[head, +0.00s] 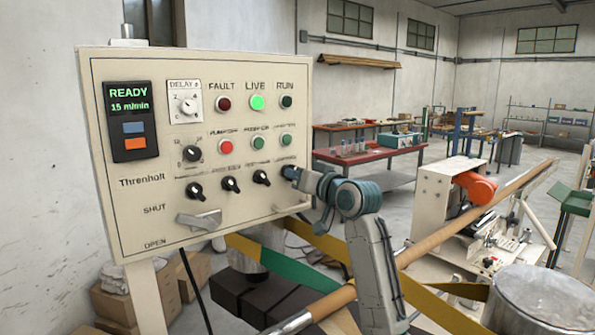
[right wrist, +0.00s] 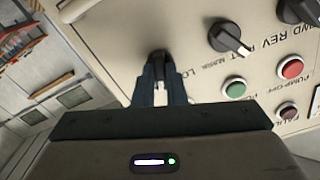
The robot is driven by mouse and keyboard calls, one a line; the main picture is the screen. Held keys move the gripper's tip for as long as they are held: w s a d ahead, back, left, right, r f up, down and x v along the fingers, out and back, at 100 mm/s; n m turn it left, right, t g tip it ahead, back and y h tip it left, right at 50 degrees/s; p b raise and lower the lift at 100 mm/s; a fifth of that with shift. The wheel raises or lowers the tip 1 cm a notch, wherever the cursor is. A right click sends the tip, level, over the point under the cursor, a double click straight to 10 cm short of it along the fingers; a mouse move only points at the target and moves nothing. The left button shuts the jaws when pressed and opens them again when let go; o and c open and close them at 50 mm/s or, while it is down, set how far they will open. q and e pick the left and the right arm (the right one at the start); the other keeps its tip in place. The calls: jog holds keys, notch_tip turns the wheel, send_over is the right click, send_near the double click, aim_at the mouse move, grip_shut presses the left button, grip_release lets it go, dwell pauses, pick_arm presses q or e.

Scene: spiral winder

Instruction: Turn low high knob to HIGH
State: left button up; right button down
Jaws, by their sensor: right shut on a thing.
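The low high knob (right wrist: 159,56) is a small black knob at the right end of the lower knob row on the cream control panel (head: 130,75). My right gripper (right wrist: 158,88) is shut on it, one finger on each side, in the right wrist view. In the head view my right gripper (head: 294,174) reaches the panel from the right and covers most of this knob. Part of a label starting "LO" shows beside it in the wrist view; the rest is hidden, so I cannot read the knob's setting. My left gripper is not in view.
Three similar black knobs, one at the left (head: 195,191), share the row. A grey lever (head: 199,220) sits below, by SHUT and OPEN. The LIVE lamp (head: 257,102) glows green. The display (head: 129,105) reads READY. A long tube (head: 440,245) runs behind my right arm.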

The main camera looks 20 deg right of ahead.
jog(key=shift+r+m+p, duration=0.1)
jog(key=shift+m+p, duration=0.45)
jog(key=shift+m, duration=0.75)
jog(key=c, duration=1.5)
grip_release()
jog(key=b+v, duration=0.4)
jog(key=v, duration=0.7)
jog(key=shift+b, duration=0.3)
